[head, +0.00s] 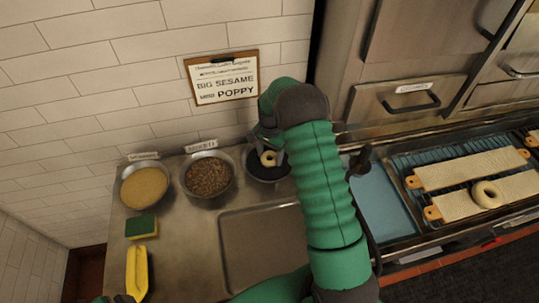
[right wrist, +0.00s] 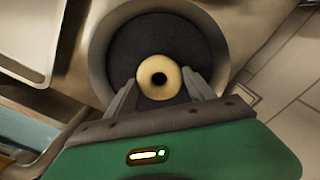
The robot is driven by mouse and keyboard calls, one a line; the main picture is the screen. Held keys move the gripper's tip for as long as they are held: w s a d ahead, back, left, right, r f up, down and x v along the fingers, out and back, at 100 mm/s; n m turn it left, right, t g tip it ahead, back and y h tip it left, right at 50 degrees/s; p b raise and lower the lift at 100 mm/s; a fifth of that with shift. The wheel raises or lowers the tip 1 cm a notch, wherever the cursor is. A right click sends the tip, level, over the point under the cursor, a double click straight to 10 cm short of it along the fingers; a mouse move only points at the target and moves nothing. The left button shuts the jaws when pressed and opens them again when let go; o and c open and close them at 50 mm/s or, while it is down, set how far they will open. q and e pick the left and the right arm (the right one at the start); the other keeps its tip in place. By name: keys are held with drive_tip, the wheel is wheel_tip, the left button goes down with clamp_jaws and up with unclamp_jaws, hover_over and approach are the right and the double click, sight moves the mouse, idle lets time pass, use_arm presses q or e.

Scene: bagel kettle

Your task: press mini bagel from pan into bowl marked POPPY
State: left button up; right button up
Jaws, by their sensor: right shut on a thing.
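The mini bagel (head: 268,158), a small pale ring, is over the dark seed bowl at the back of the counter. My right gripper (head: 268,148) is shut on it, with a finger on either side; the right wrist view shows the bagel (right wrist: 159,77) between the fingers. The bowl (head: 286,176) holds black seeds, and its label is hidden behind my arm. I cannot tell whether the bagel touches the seeds. My left gripper (head: 121,299) only just shows at the bottom edge, too little to judge its jaws.
A bowl of pale seeds (head: 145,188) and a bowl marked MIXED (head: 209,176) stand to the left. A sponge (head: 141,227) and a yellow object (head: 137,270) lie in front. An empty tray (head: 255,250) is at centre; a larger bagel (head: 487,194) lies on a board (head: 515,187) at right.

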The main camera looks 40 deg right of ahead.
idle(0.3)
wheel_tip(320, 180, up, 10)
drive_tip(key=p, duration=0.7)
drive_tip(key=shift+p, duration=0.35)
